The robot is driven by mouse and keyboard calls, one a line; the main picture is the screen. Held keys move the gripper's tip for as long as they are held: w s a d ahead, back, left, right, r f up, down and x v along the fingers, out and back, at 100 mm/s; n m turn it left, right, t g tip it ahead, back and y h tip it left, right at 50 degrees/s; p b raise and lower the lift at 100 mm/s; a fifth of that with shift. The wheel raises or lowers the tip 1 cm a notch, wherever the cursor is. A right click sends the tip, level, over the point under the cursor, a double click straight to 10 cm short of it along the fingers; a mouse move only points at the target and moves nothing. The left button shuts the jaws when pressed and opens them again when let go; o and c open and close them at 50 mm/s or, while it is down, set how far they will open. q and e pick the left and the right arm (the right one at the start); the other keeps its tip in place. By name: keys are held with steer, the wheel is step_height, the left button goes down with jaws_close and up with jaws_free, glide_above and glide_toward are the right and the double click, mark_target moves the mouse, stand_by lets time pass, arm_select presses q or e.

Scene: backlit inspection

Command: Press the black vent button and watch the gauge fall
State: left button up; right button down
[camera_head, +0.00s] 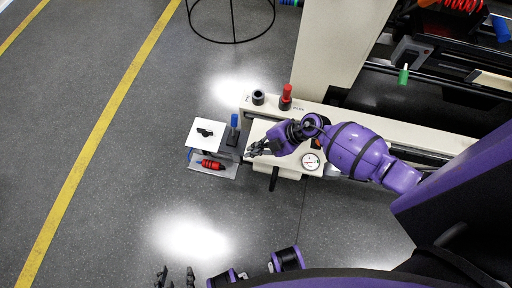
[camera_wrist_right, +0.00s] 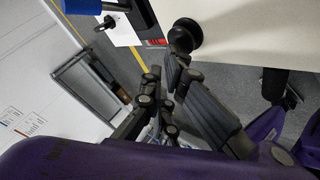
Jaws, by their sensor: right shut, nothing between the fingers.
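The round black button (camera_wrist_right: 185,35) shows in the right wrist view at the edge of the cream gauge box (camera_wrist_right: 238,35). In the head view my right gripper and arm cover it. My right gripper (camera_head: 262,148) is shut and empty over the left end of the box; in the wrist view its fingertips (camera_wrist_right: 166,78) are close beside the button, and I cannot tell whether they touch it. The round white gauge (camera_head: 310,161) faces up right of my gripper; its reading is too small to tell. My left gripper (camera_head: 175,278) is open and empty at the bottom edge.
Left of the box stand a blue-handled part (camera_head: 234,121), a white plate (camera_head: 194,135) with a black piece, and a red cylinder (camera_head: 212,164). A dark ring-like knob (camera_head: 258,97) and a red knob (camera_head: 286,97) stand on the rail behind. The floor leftward is clear.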

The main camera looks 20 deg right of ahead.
steer(key=shift+f, duration=0.35)
arm_select(q)
steer(key=shift+w, duration=0.35)
arm_select(e)
steer(key=shift+r+p, duration=0.8)
steer(key=shift+p, duration=0.05)
arm_select(q)
steer(key=shift+w+r, duration=0.25)
steer(key=shift+r, duration=0.85)
steer(key=shift+s, duration=0.1)
arm_select(e)
steer(key=shift+r+p, duration=0.4)
steer(key=shift+p, duration=0.05)
arm_select(q)
steer(key=w+r+t+p, duration=0.1)
steer(key=w+r+p, duration=0.3)
steer(key=r, duration=0.2)
steer(key=shift+r, duration=0.25)
arm_select(e)
step_height(320, 180, up, 4)
steer(key=shift+r, duration=0.1)
arm_select(q)
steer(key=shift+s+f, duration=0.25)
steer(key=shift+s, duration=0.05)
